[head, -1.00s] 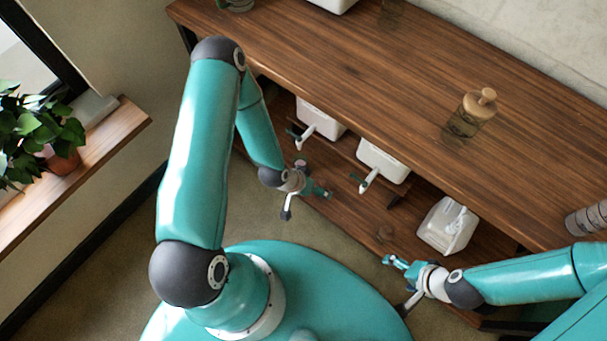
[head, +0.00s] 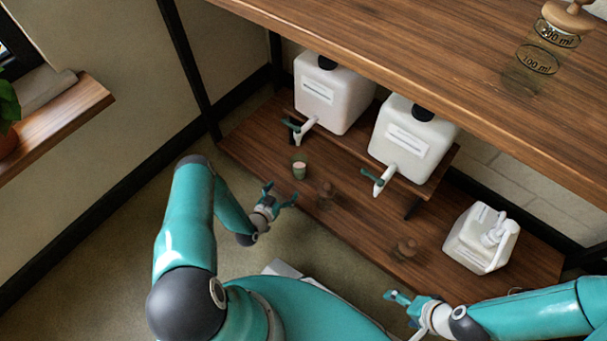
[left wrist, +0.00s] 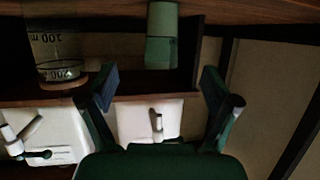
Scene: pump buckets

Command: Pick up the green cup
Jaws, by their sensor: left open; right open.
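The small green cup (head: 299,170) stands upright on the lower wooden shelf, in front of the left white jug's tap. My left gripper (head: 283,196) is open and empty, just in front of the cup and apart from it. In the left wrist view, which appears upside down, the green cup (left wrist: 162,40) shows beyond the gap between the open fingers (left wrist: 160,85). My right gripper (head: 399,303) is open and empty near the front of the shelf at the right, away from the cup.
Two white jugs with taps, left (head: 331,95) and right (head: 412,140), stand on a raised board behind the cup. A clear bottle with a brown stopper (head: 325,190) stands close right of the cup; another stopper (head: 405,248) is farther right. A white container (head: 481,238) is at right.

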